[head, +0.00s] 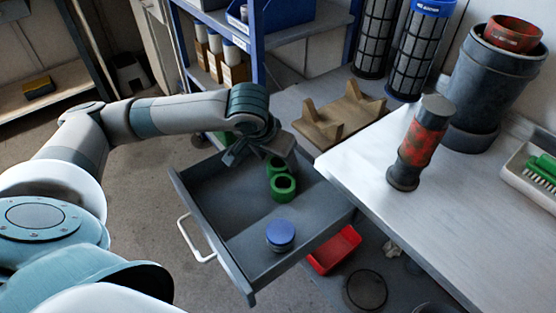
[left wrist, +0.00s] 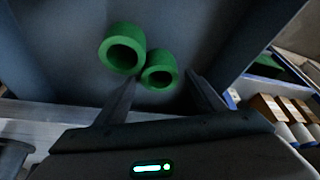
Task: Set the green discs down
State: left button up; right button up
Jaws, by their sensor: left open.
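Two green discs with hollow centres stand close together on the floor of the open grey drawer (head: 237,190). The nearer green disc (head: 283,188) shows clearly in the head view; the farther green disc (head: 274,164) is partly covered by my gripper. In the left wrist view one green disc (left wrist: 122,48) is at the left and the other (left wrist: 158,70) is between the fingertip lines. My left gripper (head: 262,157) is over the drawer's far part, beside the discs. Its fingers (left wrist: 162,80) are apart, with nothing clearly gripped. My right gripper is not in view.
A blue-topped round piece (head: 280,234) stands in the drawer's near part. A white worktop (head: 370,180) to the right bears a red-and-black cylinder (head: 420,143) and a green brush (head: 545,168). A red bin (head: 334,250) is below the drawer. A blue shelf unit (head: 258,50) stands behind.

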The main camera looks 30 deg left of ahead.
pick_arm(q)
jog(key=p+v, duration=0.1)
jog(key=v, duration=0.8)
jog(key=shift+p, duration=0.35)
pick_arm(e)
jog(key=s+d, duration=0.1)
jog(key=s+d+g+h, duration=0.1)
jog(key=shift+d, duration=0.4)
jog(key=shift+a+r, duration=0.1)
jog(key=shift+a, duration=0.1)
